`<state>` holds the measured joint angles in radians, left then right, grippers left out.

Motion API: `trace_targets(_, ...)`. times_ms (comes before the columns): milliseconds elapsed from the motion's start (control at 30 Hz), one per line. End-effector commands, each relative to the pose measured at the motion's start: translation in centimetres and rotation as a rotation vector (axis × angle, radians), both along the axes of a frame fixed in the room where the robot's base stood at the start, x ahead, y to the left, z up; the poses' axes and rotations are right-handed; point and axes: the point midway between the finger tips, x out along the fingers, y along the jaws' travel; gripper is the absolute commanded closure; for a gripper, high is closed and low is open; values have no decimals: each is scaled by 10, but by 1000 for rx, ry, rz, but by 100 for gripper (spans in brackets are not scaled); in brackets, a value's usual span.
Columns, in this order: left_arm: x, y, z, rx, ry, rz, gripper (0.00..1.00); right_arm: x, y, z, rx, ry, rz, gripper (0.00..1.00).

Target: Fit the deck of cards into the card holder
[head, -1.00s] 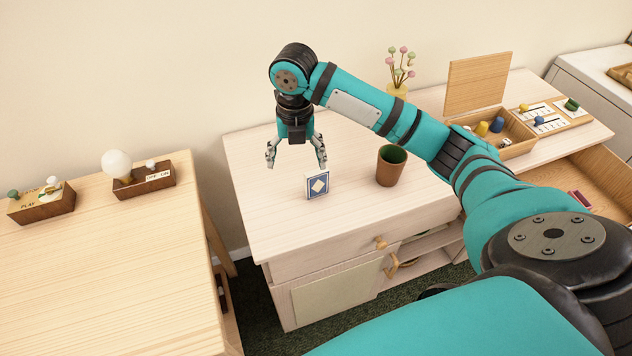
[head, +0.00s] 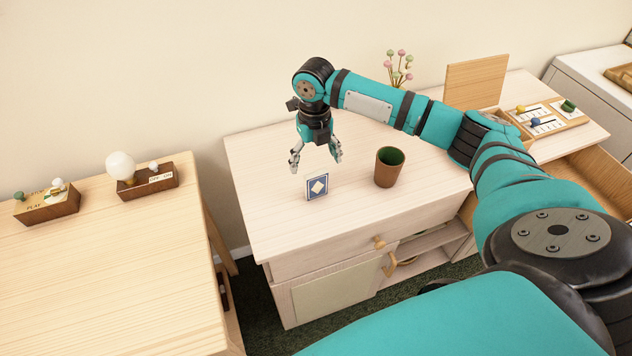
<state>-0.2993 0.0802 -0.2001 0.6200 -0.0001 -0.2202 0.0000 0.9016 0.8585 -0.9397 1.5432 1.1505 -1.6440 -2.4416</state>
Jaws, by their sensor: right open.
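A small blue and white deck of cards (head: 317,187) stands upright on the pale wooden cabinet top, near its left part. My right gripper (head: 315,162) is open and empty, pointing down above and slightly behind the deck, with its fingers apart from it. I cannot make out a card holder for certain. My left gripper is not in view.
A brown cup (head: 388,167) stands right of the deck. A vase with flowers and an open wooden box (head: 476,84) are partly hidden by my arm. A game board (head: 548,118) lies at the right. An open drawer (head: 598,172) juts out. The cabinet's left top is clear.

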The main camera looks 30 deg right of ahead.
Motion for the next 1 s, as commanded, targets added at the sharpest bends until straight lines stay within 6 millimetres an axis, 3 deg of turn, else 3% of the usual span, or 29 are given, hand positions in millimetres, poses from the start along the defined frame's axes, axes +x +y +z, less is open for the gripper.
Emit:
trace_targets(167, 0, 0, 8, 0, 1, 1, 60, -2, -1, -12, -1, 2, 0, 13)
trace_targets(400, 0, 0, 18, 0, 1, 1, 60, -4, -1, -47, -1, 1, 0, 13)
trace_targets(700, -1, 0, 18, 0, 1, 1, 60, -4, -2, -55, -1, -1, 1, 13)
trace_targets(1000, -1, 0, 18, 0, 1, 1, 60, -3, -2, -54, -1, -2, 1, 50)
